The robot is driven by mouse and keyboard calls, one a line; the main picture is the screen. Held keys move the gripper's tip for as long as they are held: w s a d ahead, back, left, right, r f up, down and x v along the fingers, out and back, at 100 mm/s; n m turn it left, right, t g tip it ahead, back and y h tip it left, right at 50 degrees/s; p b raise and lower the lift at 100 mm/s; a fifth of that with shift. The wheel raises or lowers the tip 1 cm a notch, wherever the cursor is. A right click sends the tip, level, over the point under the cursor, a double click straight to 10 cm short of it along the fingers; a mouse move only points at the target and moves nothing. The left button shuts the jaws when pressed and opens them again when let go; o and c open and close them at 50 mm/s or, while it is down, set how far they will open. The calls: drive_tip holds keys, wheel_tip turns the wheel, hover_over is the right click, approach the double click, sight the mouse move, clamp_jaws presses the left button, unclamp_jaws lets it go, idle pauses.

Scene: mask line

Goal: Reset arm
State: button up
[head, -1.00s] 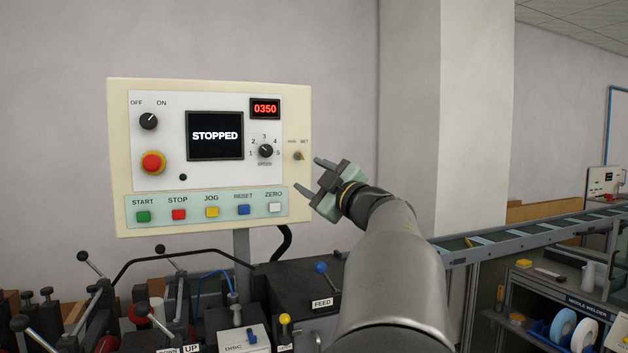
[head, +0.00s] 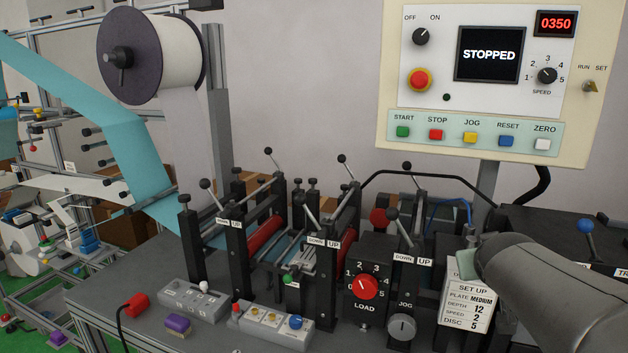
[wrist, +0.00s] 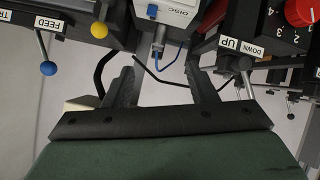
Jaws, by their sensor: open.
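My gripper (wrist: 162,80) shows in the wrist view with its two dark fingers spread apart and nothing between them. In the head view my arm comes in from the right edge, and only a green part of the gripper's end shows, in front of the set-up card (head: 468,305); the fingers are hidden there. The wrist view looks toward the machine upside down, with the white DISC box (wrist: 165,12) past the fingers. The cream control panel (head: 395,90) stands at upper right, its screen (head: 488,55) reading STOPPED and its red display (head: 555,23) reading 0350.
A blue-knobbed lever (wrist: 48,68) and a yellow knob (wrist: 99,30) are at left in the wrist view. The red LOAD knob (head: 365,287), JOG knob (head: 402,326) and several upright black-knobbed levers crowd the bench. A white roll (head: 165,50) hangs at upper left.

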drive_tip(key=s+a+f+n+g+y, duration=0.1)
drive_tip(key=s+a+f+g+y, duration=0.4)
drive_tip(key=s+a+f, duration=1.3)
drive_tip(key=s+a+g, duration=0.1)
drive_tip(key=s+g, duration=0.1)
drive_tip(key=g, duration=0.2)
drive_tip(key=shift+s+a+n+g+y, duration=0.15)
drive_tip(key=shift+a+n+g+y, duration=0.15)
drive_tip(key=shift+y, duration=0.1)
